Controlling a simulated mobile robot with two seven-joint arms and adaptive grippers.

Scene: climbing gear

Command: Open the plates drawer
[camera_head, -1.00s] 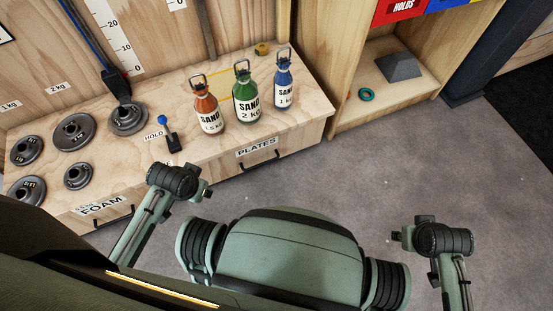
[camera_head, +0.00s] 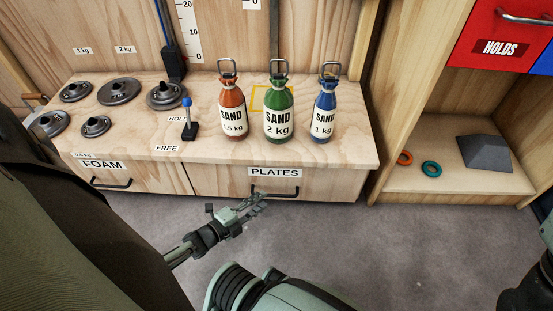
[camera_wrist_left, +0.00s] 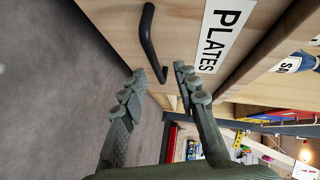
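The plates drawer (camera_head: 225,181) is a wooden front under the bench top, labelled PLATES, and looks closed. Its black bar handle (camera_head: 275,192) also shows in the left wrist view (camera_wrist_left: 147,42). My left gripper (camera_head: 264,200) is just in front of and below the handle in the head view. In the left wrist view its two fingers (camera_wrist_left: 158,86) are spread, with the near end of the handle close to the gap between the tips. I cannot tell whether they touch it. My right gripper is not in view; only part of that arm shows at the right edge.
Three sand bottles (camera_head: 278,110) stand on the bench top (camera_head: 340,155) above the drawer. Several dark plates (camera_head: 118,92) and a small blue-knobbed lever (camera_head: 188,122) are to their left. The FOAM drawer (camera_head: 150,178) adjoins on the left. Grey floor (camera_head: 400,245) lies open in front.

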